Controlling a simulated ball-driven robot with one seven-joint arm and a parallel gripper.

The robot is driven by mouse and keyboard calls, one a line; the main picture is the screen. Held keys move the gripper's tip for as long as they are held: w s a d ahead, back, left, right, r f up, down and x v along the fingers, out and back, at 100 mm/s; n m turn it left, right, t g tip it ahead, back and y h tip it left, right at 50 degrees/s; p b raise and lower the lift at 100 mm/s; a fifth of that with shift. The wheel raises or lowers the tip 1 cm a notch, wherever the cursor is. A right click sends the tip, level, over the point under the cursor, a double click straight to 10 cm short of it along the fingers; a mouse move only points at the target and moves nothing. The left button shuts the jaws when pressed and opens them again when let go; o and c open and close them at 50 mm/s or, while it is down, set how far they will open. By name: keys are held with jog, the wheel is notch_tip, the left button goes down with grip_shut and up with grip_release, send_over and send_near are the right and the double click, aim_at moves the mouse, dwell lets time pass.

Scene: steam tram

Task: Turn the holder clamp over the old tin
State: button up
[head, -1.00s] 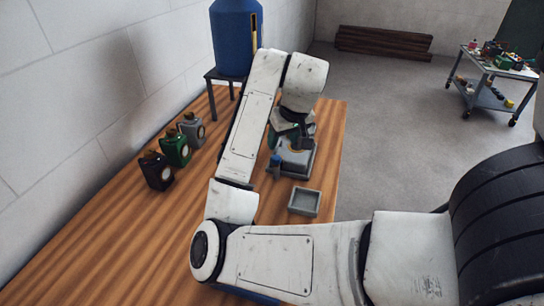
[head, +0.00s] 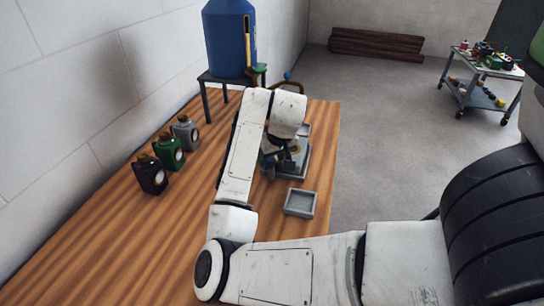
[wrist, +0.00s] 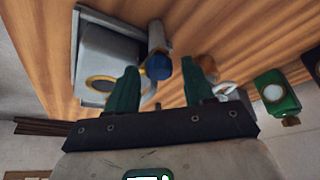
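A grey device (head: 302,160), which seems to be the tin's holder, stands near the right edge of the bench, partly hidden by my arm. In the wrist view it is a grey box (wrist: 108,55) on a tray-like base, with a yellow-rimmed ring on its face. A blue knob (wrist: 159,67) stands beside it; I cannot tell whether it is the clamp's handle. My gripper (wrist: 162,78) is open, its green fingers apart on either side of the knob in the picture. Contact is not clear. I cannot make out the old tin.
A small grey tray (head: 300,203) lies in front of the device. Black, green (head: 168,152) and grey lanterns stand along the wall side of the bench (head: 130,235). A blue barrel (head: 228,40) stands on a stand behind. The bench between lanterns and my arm is clear.

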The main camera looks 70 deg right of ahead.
grip_shut()
jog(key=shift+r+p, duration=0.2)
jog(key=shift+p, duration=0.35)
jog(key=shift+f+n+p, duration=0.15)
jog(key=shift+n+p, duration=0.25)
jog(key=shift+o, duration=0.5)
grip_release()
jog(key=p+v, duration=0.1)
jog(key=v, duration=0.9)
jog(key=shift+s+r+p, duration=0.25)
jog(key=shift+r+p, duration=0.05)
jog(key=shift+p, duration=0.05)
